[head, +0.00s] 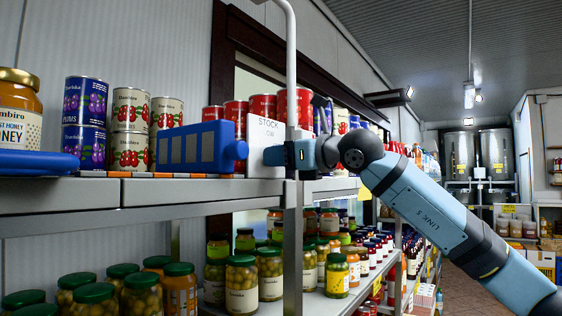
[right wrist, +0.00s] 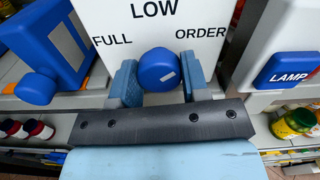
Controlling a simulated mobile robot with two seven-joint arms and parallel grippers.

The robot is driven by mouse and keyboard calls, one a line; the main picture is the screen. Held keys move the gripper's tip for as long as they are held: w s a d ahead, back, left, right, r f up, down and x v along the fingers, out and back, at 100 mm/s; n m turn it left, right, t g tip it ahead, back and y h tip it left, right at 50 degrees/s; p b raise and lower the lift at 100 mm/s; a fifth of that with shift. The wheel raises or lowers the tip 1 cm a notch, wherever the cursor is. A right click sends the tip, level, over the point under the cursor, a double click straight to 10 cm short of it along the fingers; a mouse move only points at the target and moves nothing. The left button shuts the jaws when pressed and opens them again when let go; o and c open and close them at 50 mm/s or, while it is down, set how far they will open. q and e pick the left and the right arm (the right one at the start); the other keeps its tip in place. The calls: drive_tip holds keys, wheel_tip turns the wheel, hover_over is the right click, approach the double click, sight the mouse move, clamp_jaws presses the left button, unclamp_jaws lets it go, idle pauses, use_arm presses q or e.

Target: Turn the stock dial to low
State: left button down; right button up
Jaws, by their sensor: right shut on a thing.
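The stock dial is a round blue knob (right wrist: 158,70) on a white panel marked LOW above, FULL to the left and ORDER to the right. A short pale mark shows on the lower right of the knob's face. My right gripper (right wrist: 160,82) has one finger on each side of the knob and is shut on it. In the head view the white STOCK box (head: 262,132) stands on the upper shelf, with my right gripper (head: 276,155) at its right side; the knob is hidden there. My left gripper is not in view.
A blue box (head: 195,147) stands just left of the STOCK box. A LAMP unit (right wrist: 290,70) is close on the right in the wrist view. A shelf post (head: 292,90) rises beside my gripper. Cans (head: 130,110) and jars (head: 242,278) fill the shelves.

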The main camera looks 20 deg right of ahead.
drive_tip(key=shift+f+n+b, duration=0.15)
drive_tip(key=shift+n+b, duration=0.9)
drive_tip(key=shift+n, duration=0.15)
drive_tip(key=shift+n+b, duration=0.5)
drive_tip(key=shift+n, duration=0.4)
drive_tip(key=n+b, duration=0.1)
drive_tip(key=n, duration=0.1)
drive_tip(key=shift+n, duration=0.3)
drive_tip(key=shift+r+n+b, duration=0.2)
drive_tip(key=shift+n+b, duration=0.2)
drive_tip(key=shift+n, duration=1.5)
drive_tip(key=o, duration=0.9)
